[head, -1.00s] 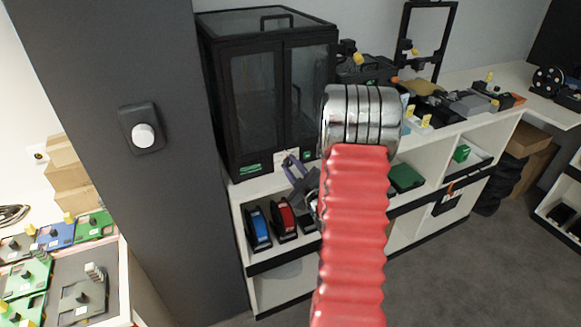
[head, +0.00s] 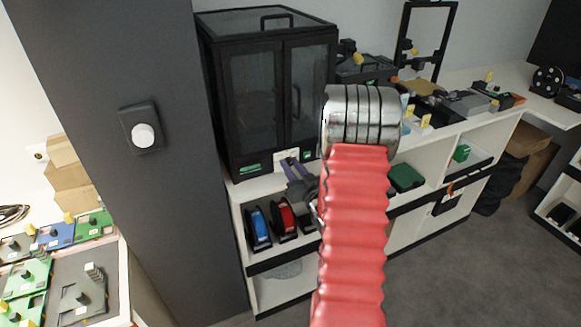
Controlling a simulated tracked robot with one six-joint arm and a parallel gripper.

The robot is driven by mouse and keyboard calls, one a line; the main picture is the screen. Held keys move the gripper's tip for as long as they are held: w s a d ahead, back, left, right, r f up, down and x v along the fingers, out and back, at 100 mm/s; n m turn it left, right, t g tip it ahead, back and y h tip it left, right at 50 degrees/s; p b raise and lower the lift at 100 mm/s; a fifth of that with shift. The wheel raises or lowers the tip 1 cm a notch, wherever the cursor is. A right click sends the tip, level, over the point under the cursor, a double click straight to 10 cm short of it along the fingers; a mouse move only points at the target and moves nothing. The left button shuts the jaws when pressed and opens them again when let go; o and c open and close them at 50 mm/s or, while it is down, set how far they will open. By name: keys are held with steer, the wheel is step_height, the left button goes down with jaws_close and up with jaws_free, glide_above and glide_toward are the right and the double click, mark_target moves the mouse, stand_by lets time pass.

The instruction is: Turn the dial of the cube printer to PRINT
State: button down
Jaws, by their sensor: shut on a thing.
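The cube printer (head: 222,110) is the tall black cabinet with two glazed doors, standing on the white shelf unit. A small pale panel (head: 287,155) sits low on its front, to the right of a green label. My gripper (head: 293,167), with grey-purple fingers, reaches this panel from the front and is shut on what appears to be the dial. The fingers hide the dial, so its pointer and setting cannot be read. My red, ribbed arm covers the area just right of the gripper.
Blue (head: 257,227) and red (head: 284,217) spools stand on the shelf below the printer. A dark pillar (head: 150,200) with a white round knob (head: 143,135) is at left. Various devices crowd the counter at right. Grey floor (head: 450,265) is clear at lower right.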

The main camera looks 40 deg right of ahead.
steer(key=m, duration=0.4)
steer(key=shift+s+f, duration=0.1)
steer(key=shift+f, duration=0.2)
steer(key=shift+m, duration=1.9)
steer(key=c, duration=1.9)
jaws_free()
steer(key=o, duration=0.4)
steer(key=shift+r, duration=0.2)
steer(key=v, duration=1.3)
steer(key=shift+s+a, duration=0.15)
steer(key=shift+s, duration=0.15)
